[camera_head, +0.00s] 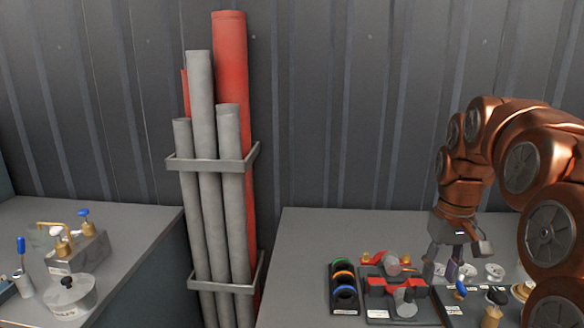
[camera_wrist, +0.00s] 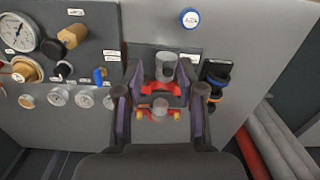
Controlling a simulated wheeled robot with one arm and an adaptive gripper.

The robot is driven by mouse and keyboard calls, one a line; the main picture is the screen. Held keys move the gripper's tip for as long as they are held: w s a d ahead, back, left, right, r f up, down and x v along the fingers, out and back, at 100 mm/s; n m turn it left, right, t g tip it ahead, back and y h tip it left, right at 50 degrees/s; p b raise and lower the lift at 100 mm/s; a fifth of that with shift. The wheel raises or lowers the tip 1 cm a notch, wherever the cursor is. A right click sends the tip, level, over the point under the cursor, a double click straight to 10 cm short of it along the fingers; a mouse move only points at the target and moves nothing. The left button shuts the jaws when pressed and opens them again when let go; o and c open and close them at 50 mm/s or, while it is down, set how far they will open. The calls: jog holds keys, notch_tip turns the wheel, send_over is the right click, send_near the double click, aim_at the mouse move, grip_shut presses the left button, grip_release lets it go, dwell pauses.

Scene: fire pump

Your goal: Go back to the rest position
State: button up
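My gripper (camera_head: 443,272) hangs fingers down over the right-hand table in the head view, at the end of my copper-coloured arm. In the wrist view my gripper (camera_wrist: 162,88) has its two dark purple-padded fingers spread apart, with nothing held between them. Behind the gap lie red holders with grey cylinders (camera_wrist: 165,66). In the head view these red holders (camera_head: 392,285) sit just left of my gripper. The exact height of the fingertips above the table cannot be told.
A rack of grey and red pipes (camera_head: 210,165) stands between the tables. Coloured rings (camera_head: 344,275) lie left of the holders. Gauges (camera_wrist: 20,33) and brass fittings (camera_wrist: 73,35) crowd one side. The left table (camera_head: 120,240) carries a valve block and a lidded pot (camera_head: 70,297).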

jog(key=s+a+f, duration=0.3)
jog(key=s, duration=0.6)
jog(key=s+a+f+p, duration=0.1)
jog(key=s+a+f, duration=0.2)
jog(key=s, duration=0.6)
jog(key=s+a+f+g+p, duration=0.1)
jog(key=s+a+f, duration=0.2)
jog(key=s, duration=0.7)
jog(key=shift+a+f+m, duration=0.3)
jog(key=shift+a, duration=0.55)
jog(key=shift+d, duration=0.1)
